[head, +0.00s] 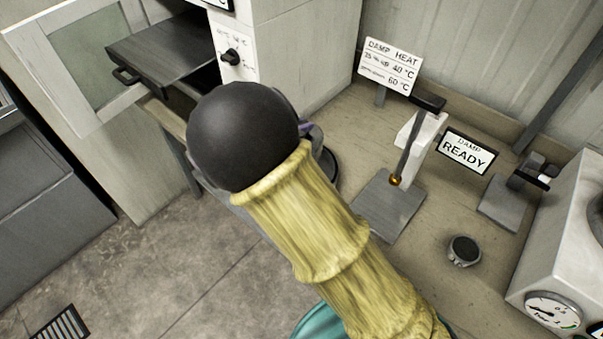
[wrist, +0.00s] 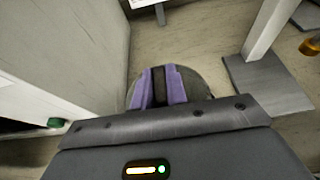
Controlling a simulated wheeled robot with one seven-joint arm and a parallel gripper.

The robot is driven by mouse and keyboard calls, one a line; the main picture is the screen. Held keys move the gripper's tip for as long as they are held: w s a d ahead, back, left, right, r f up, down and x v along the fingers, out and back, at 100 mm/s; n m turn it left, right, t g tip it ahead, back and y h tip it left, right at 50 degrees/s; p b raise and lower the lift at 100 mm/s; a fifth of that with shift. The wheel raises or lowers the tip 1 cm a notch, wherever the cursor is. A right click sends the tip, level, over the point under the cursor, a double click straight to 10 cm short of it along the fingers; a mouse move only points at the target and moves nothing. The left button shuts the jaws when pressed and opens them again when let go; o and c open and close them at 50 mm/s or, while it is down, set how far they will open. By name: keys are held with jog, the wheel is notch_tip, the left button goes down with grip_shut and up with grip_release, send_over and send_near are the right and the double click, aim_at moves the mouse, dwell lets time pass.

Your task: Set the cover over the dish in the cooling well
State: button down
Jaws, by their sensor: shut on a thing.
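My gripper (wrist: 160,86) has purple fingers, shut on a dark upright piece of a round grey thing, probably the cover (wrist: 194,84). This round thing shows beneath and around the fingers, above or on the beige bench; I cannot tell which. In the head view my black wrist and yellow sleeve hide most of the gripper (head: 308,130), and only a dark curved rim (head: 331,170) of the round thing shows. I cannot make out the dish or the cooling well.
A small round dark-topped metal piece (head: 463,251) sits on the bench (head: 430,285). A lever stand (head: 390,205), a READY sign (head: 467,151) and a gauge box (head: 560,280) are at the right.

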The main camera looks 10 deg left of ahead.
jog(key=shift+f, duration=3.15)
jog(key=shift+f+p, duration=0.3)
jog(key=shift+f, duration=1.6)
jog(key=c, duration=1.8)
grip_release()
jog(key=shift+f, duration=0.2)
jog(key=shift+c, duration=0.2)
jog(key=o, duration=0.3)
jog(key=shift+o, duration=0.7)
jog(key=shift+s+r, duration=0.1)
